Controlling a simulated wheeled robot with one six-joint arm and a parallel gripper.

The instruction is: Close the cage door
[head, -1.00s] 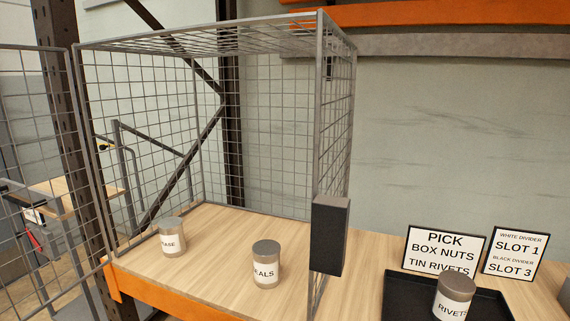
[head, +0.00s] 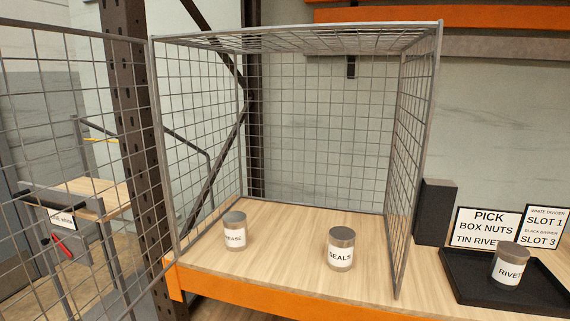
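The wire cage (head: 410,150) stands on the wooden shelf, its front open towards me. The cage door (head: 75,150) is a mesh panel at the left, swung wide open from the cage's left front post (head: 160,150). A red handle-like piece (head: 58,244) shows at the door's lower part; whether it is on the door or behind it I cannot tell. Inside the cage stand a can labelled as grease (head: 235,232) and a can labelled SEALS (head: 341,249). My gripper is not in view.
Right of the cage are a dark upright block (head: 434,212), a black tray (head: 470,285) with a rivets can (head: 509,265), and two signs (head: 487,228). An orange beam (head: 250,306) edges the shelf. A small wooden-topped table (head: 88,197) shows behind the door.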

